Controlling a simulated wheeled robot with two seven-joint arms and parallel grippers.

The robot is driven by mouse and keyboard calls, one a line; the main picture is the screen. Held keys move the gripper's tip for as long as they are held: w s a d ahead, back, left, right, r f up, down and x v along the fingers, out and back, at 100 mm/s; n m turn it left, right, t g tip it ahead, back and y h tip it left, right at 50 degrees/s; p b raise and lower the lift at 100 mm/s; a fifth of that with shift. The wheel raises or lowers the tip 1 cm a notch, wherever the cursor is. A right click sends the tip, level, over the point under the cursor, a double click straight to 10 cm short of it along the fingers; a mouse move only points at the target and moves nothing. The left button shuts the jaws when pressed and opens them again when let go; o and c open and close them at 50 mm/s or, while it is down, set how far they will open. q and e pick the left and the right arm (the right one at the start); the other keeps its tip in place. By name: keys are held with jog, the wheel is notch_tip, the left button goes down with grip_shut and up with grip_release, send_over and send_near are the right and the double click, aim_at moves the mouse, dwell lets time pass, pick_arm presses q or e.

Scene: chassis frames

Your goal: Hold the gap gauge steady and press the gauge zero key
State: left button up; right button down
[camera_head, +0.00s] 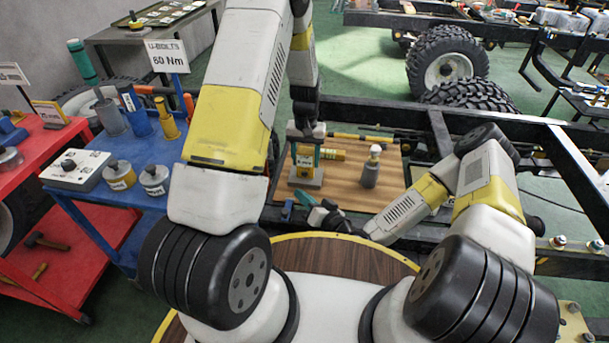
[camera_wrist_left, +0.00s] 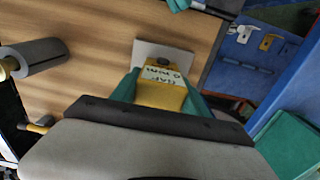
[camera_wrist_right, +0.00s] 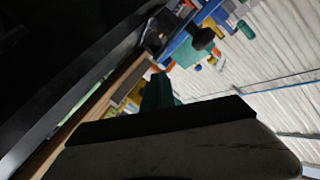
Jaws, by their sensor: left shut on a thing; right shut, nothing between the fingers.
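The yellow gap gauge (camera_wrist_left: 160,92) stands on a wooden board in the head view, its light grey base (camera_head: 306,178) under it. My left gripper (camera_head: 305,140) is above it, pointing down. In the left wrist view its teal fingers are shut on the gauge, one on each side, and a label shows between them. A small dark piece (camera_wrist_left: 163,61) sits at the gauge's edge by the base; I cannot tell whether it is the zero key. My right gripper (camera_head: 287,210) is low at the board's near edge, with teal fingers shut and empty, apart from the gauge.
Black chassis rails (camera_head: 440,130) run behind and to the right. A blue cart (camera_head: 135,205) with cylinders is at left.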

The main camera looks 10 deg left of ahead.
pick_arm(q)
jog(key=o, duration=1.6)
